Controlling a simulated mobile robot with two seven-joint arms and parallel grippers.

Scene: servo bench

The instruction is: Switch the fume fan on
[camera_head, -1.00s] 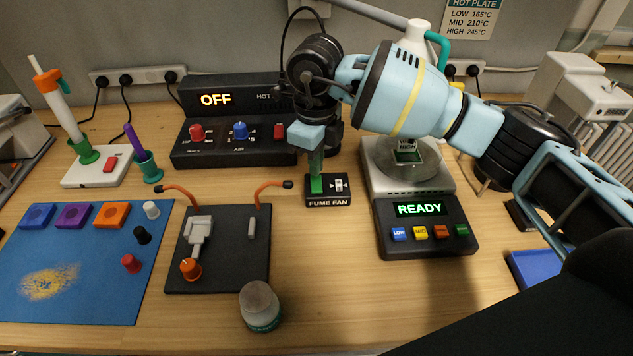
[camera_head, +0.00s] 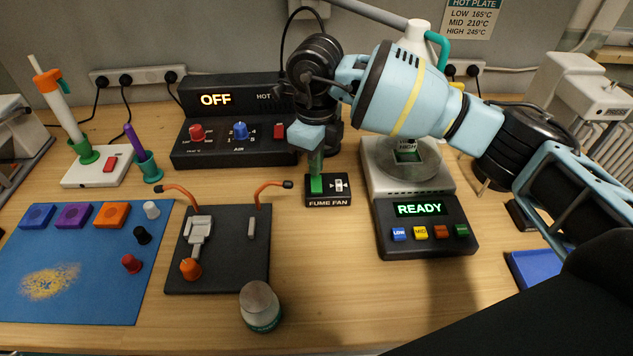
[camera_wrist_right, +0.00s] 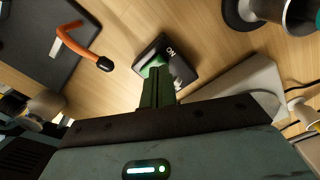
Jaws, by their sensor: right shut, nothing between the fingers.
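The fume fan switch box (camera_head: 328,201) is a small black box labelled FUME FAN on the bench, with a green rocker (camera_head: 316,184) on its left part and a white marking beside it. My right gripper (camera_head: 316,172) points down over the green rocker, shut and empty, its fingertips at or just above it; I cannot tell whether they touch. In the right wrist view the shut fingers (camera_wrist_right: 158,88) cover part of the box (camera_wrist_right: 178,66), where the word ON shows. The rocker is partly hidden there. My left gripper is not in view.
Right of the switch stands a hot plate (camera_head: 420,240) reading READY. Behind it on the left is a black hot-air unit (camera_head: 235,152) reading OFF. A dark board (camera_head: 225,275) with orange-cabled clips lies front left, and a jar (camera_head: 260,306) stands at its corner. Bare bench lies in front of the switch.

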